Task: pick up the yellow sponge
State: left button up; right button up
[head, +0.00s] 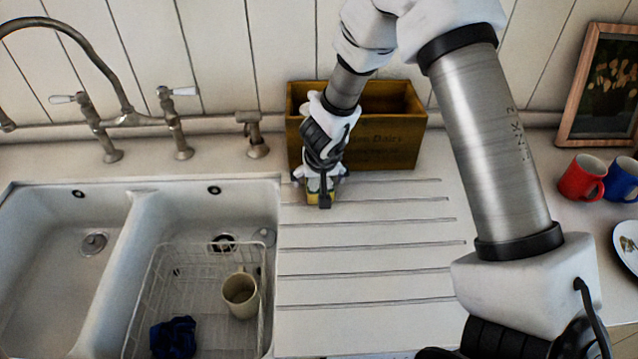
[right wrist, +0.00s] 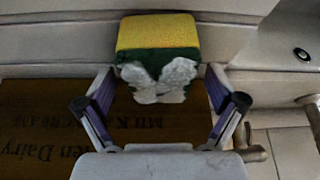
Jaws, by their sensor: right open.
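The yellow sponge (head: 312,198) sits at the back left of the grooved draining board, mostly hidden under my right gripper (head: 322,190) in the head view. In the right wrist view the sponge (right wrist: 157,33) shows a yellow face, a green layer and a white patch. My right gripper (right wrist: 160,80) is open, with one finger on each side of the sponge. Whether the fingers touch it I cannot tell. My left gripper is in neither view.
A wooden box (head: 397,143) stands right behind the gripper. A double sink (head: 62,195) with a wire rack (head: 150,285), a cream mug (head: 240,296) and a dark blue cloth (head: 173,338) lies left. Red (head: 578,180) and blue (head: 622,182) mugs stand right. The front draining board is clear.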

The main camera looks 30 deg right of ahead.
jog(key=shift+w+d+f, duration=0.15)
jog(key=shift+w+f, duration=0.05)
jog(key=shift+f, duration=0.25)
jog(key=shift+s+r, duration=0.1)
jog(key=c, duration=0.8)
jog(key=shift+c, duration=0.2)
